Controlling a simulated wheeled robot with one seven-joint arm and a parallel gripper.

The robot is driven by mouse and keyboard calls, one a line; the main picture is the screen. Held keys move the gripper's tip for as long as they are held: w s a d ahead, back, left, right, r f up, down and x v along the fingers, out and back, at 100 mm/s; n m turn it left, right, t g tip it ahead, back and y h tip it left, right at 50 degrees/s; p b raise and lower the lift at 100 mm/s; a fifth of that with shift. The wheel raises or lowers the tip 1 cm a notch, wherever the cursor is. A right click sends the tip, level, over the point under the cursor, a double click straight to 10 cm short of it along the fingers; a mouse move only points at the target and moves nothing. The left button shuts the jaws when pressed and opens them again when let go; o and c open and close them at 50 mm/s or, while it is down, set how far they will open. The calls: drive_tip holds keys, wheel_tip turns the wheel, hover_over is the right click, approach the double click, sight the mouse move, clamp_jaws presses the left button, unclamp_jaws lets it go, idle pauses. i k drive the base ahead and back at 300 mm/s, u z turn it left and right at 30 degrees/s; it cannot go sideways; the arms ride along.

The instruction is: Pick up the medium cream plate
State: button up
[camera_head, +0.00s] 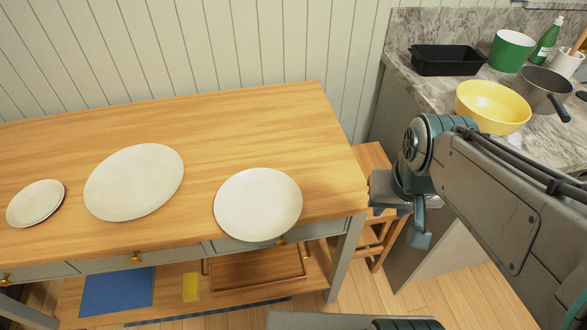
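Three cream plates lie flat on the wooden table (215,115). The right one, which looks medium in size, is the medium cream plate (257,204), close to the table's front edge. The larger plate (134,182) lies to its left, and the smallest plate (36,203) is at the far left. My gripper (400,224) is just beyond the table's right end, to the right of the medium plate and apart from it. Its fingers look spread, with nothing seen between them, though they show only in part.
At the upper right, a marble counter (405,65) holds a black tray (447,60), a yellow bowl (493,106), a grey pan (543,88) and a green pot (511,50). A wooden chair (372,158) stands between table and counter. The table's back half is clear.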

sight(258, 204)
drive_tip(key=z, duration=0.4)
drive_tip(key=k, duration=1.15)
drive_tip(key=u, duration=0.35)
